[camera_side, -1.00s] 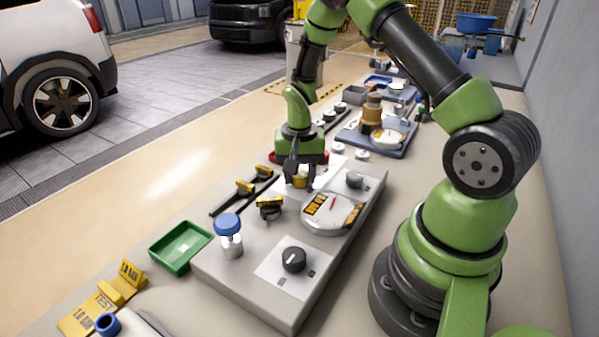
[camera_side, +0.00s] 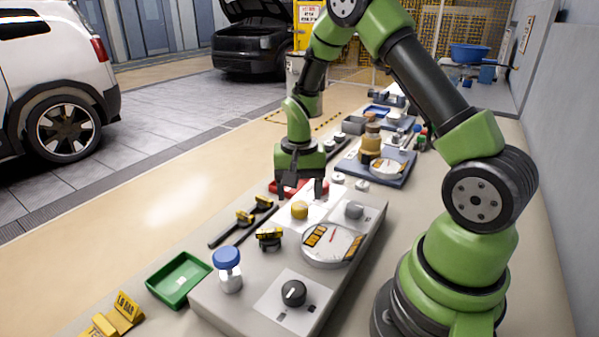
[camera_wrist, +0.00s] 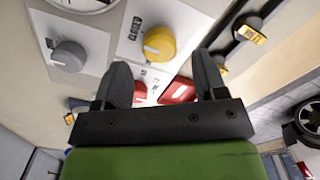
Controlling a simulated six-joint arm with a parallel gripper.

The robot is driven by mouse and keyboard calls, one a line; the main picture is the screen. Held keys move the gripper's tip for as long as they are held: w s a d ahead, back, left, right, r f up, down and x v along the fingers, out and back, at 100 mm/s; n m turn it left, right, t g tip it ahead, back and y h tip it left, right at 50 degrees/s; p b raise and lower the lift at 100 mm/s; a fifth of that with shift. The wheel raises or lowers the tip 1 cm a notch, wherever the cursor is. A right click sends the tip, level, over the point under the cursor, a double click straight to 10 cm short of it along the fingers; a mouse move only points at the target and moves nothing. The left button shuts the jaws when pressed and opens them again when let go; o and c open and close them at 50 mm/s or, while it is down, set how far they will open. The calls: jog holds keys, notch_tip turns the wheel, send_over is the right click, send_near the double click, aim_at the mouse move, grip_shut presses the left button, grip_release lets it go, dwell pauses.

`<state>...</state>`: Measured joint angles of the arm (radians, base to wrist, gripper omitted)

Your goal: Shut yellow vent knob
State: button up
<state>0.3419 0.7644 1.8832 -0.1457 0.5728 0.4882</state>
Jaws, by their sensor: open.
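The yellow vent knob (camera_side: 299,210) sits on the light grey panel box (camera_side: 210,300), near its far end. In the wrist view the yellow knob (camera_wrist: 159,44) shows upright on a white plate, just beyond the fingertips. My gripper (camera_side: 301,190) is above and slightly behind the knob, with its fingers apart and nothing between them. In the wrist view my gripper (camera_wrist: 165,80) has its two dark fingers spread, and they do not touch the knob.
A grey knob (camera_side: 354,210) stands right of the yellow one, near a round gauge (camera_side: 333,244). A red item (camera_side: 288,187) lies behind. A green tray (camera_side: 179,280) is left.

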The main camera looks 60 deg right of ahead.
aim_at(299, 205)
notch_tip(299, 205, up, 6)
jog(key=shift+r, duration=0.15)
dwell(0.3)
jog(key=s+a+r+n+t, duration=0.35)
jog(key=a+r, duration=0.25)
jog(key=r, duration=0.5)
jog(key=s+a+r+n+t+y, duration=0.1)
jog(key=s+a+r+n+t, duration=0.1)
jog(key=s, duration=0.4)
jog(key=s+a+r+n+t+y, duration=0.1)
jog(key=s+a+r, duration=0.2)
jog(key=s+a, duration=0.2)
jog(key=shift+s+a+n+t, duration=0.15)
jog(key=shift+s+n+t, duration=0.2)
